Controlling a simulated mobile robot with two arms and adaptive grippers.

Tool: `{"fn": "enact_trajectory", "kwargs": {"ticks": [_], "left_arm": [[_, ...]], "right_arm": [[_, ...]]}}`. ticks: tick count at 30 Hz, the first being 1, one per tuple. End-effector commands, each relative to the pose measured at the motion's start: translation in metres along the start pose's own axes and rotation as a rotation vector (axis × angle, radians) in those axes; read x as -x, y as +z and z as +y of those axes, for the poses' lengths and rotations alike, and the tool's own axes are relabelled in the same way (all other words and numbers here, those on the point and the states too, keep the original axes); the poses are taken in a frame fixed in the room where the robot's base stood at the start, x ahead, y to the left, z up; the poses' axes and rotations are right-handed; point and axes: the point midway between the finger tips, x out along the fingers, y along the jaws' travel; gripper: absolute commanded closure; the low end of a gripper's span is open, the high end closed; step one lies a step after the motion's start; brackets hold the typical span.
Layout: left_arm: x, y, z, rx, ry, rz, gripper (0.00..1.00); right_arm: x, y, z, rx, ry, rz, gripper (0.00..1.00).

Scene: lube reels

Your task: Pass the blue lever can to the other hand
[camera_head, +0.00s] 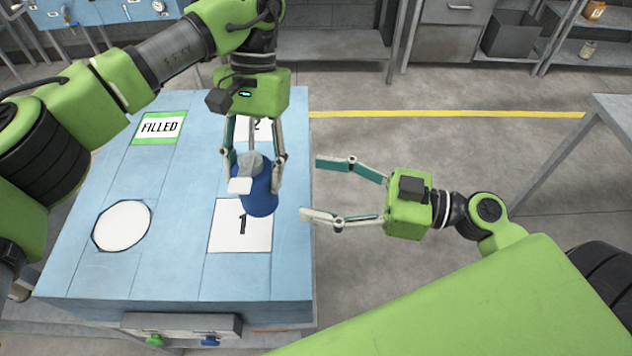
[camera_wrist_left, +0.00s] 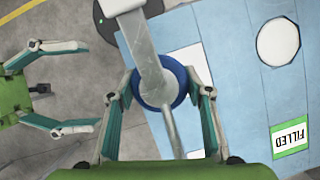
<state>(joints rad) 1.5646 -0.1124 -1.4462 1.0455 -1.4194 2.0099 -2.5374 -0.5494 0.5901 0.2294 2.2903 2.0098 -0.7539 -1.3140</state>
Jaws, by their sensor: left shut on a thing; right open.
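The blue lever can (camera_head: 262,192) has a blue body and a grey top with a pale lever. My left gripper (camera_head: 252,165) is shut on it from above, over the bench near the square marked 1. In the left wrist view the can (camera_wrist_left: 178,76) sits between the two fingers of my left gripper (camera_wrist_left: 160,100), its grey spout pointing up the picture. My right gripper (camera_head: 318,187) is open and empty, just right of the can, its fingers pointing left toward it. It also shows in the left wrist view (camera_wrist_left: 88,85), apart from the can.
The light blue bench (camera_head: 175,215) carries a FILLED card (camera_head: 158,128), a white round plate (camera_head: 121,226) and a white square marked 1 (camera_head: 240,238). Another grey table (camera_head: 612,112) stands at the right. Shelves line the back; the floor between is clear.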

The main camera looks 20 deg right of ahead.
Motion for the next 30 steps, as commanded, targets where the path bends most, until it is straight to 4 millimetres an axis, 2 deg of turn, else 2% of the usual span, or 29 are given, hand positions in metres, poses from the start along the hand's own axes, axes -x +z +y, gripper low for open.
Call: {"fn": "enact_trajectory", "kwargs": {"ticks": [5, 8, 21, 24, 30], "left_arm": [[0.001, 0.000, 0.000, 0.000, 0.000, 0.000, 0.86], [0.001, 0.000, 0.000, 0.000, 0.000, 0.000, 0.86], [0.001, 0.000, 0.000, 0.000, 0.000, 0.000, 0.86], [0.001, 0.000, 0.000, 0.000, 0.000, 0.000, 0.86], [0.001, 0.000, 0.000, 0.000, 0.000, 0.000, 0.86]], "right_arm": [[-0.012, -0.006, -0.003, 0.008, -0.012, 0.010, 0.34], [-0.026, -0.006, -0.003, 0.009, -0.012, 0.010, 0.34], [-0.098, -0.006, -0.003, 0.007, -0.007, 0.011, 0.34], [-0.110, -0.006, -0.003, 0.006, -0.006, 0.010, 0.34], [-0.119, -0.005, -0.003, 0.005, -0.007, 0.008, 0.34]]}}
